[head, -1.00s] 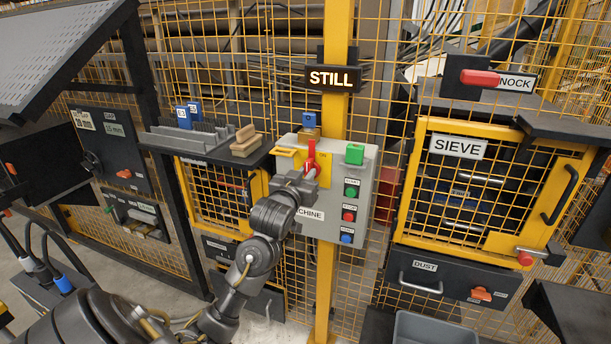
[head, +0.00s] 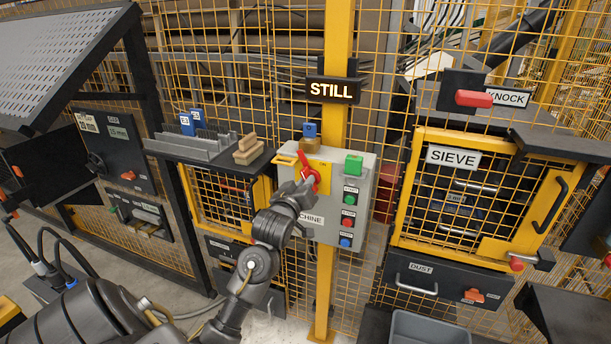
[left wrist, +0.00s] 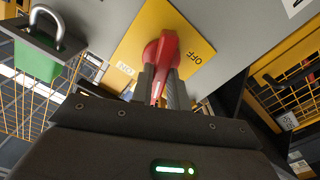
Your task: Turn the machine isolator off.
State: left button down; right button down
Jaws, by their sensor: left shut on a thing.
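The machine isolator is a red handle (head: 304,160) on a yellow plate, on the front of a grey control box (head: 330,228). The handle leans up and to the left in the head view. In the left wrist view the red handle (left wrist: 168,52) lies over the yellow plate (left wrist: 140,47), with an OFF mark beside it. My left gripper (head: 311,184) is shut on the handle. Its fingers (left wrist: 160,88) lie on both sides of the red grip. They hide part of the handle and plate. My right gripper is not in view.
A lit STILL sign (head: 332,90) hangs above the box. Green, red and blue buttons (head: 348,212) sit right of the handle. A shelf with wooden blocks (head: 250,150) is at left, the SIEVE cage door (head: 453,157) at right.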

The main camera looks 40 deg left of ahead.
pick_arm(q)
jog(key=shift+s+a+f+n+p, duration=0.1)
jog(key=shift+f+n+p, duration=0.05)
jog(key=shift+n+p, duration=2.55)
jog(key=shift+a+f+n+p, duration=0.15)
jog(key=shift+n+p, duration=1.5)
jog(key=shift+n, duration=1.95)
jog(key=c, duration=1.4)
grip_release()
jog(key=shift+o, duration=0.2)
